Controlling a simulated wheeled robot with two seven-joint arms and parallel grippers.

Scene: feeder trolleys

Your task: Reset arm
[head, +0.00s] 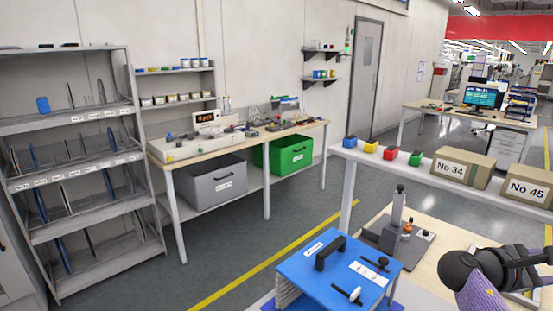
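The task names no object apart from the arm. In the head view, part of an arm with a dark rounded joint and a purple section shows at the lower right edge, and I take it to be mine. No gripper fingers can be made out on it, and whether it holds anything is not shown. My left arm and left gripper do not show.
A wooden bench with a grey upright device (397,207) lies near the arm. Above it, a white shelf (337,150) carries small coloured bins and two cardboard boxes (463,167). A grey rack (100,120) and a workbench (310,125) line the wall. Grey floor (235,240) between is clear.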

